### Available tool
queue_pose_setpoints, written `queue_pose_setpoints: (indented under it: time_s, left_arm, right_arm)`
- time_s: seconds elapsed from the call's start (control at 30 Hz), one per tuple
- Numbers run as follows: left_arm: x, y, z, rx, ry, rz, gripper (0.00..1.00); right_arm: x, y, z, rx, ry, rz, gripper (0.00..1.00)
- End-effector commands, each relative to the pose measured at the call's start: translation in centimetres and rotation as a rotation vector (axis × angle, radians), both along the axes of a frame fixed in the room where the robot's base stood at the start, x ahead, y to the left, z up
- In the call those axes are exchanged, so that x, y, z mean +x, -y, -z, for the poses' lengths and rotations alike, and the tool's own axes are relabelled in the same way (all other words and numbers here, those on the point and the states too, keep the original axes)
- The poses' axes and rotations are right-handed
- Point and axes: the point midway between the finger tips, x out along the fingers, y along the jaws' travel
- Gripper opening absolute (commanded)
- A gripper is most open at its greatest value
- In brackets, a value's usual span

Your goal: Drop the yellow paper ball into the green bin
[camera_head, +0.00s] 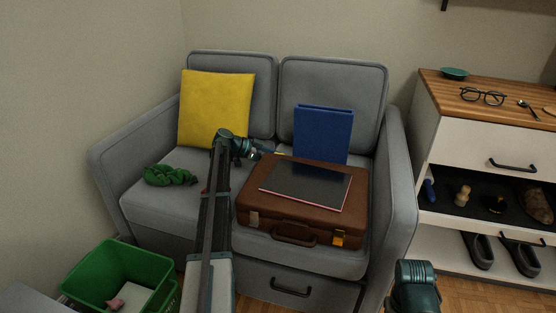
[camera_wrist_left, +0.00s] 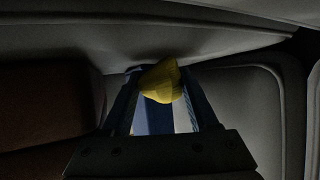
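The yellow paper ball (camera_wrist_left: 162,80) shows in the left wrist view between the fingertips of my left gripper (camera_wrist_left: 163,90), filling the gap and touching both fingers. In the head view my left arm reaches to the sofa, with the left gripper (camera_head: 264,150) just behind the brown suitcase; only a small bit of yellow shows at its tip. The green bin (camera_head: 152,272) stands on the floor at the lower left, far from the gripper, with white and pinkish items inside. Of my right arm only a dark teal part shows at the bottom; its gripper is out of view.
A cabinet (camera_head: 465,130) with shoes stands at the right.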

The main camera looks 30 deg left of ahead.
Motion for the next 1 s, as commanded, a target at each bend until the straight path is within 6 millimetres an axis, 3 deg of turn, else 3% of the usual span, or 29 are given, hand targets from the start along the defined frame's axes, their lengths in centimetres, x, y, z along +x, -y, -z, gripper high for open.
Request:
queue_pose_setpoints:
  time_s: [0.07, 0.4, 1.0]
  left_arm:
    - [0.0, 0.0, 0.0, 0.0, 0.0, 0.0, 0.72]
    - [0.0, -0.1, -0.5, 0.0, 0.0, 0.0, 0.72]
    - [-6.0, -7.5, -5.1, 0.001, 0.001, -0.002, 0.72]
  right_arm:
    - [0.0, 0.0, 0.0, 0.0, 0.0, 0.0, 0.5]
    - [0.0, 0.0, -0.5, 0.0, 0.0, 0.0, 0.5]
    - [-0.1, 0.0, -5.1, -0.001, -0.003, 0.0, 0.5]
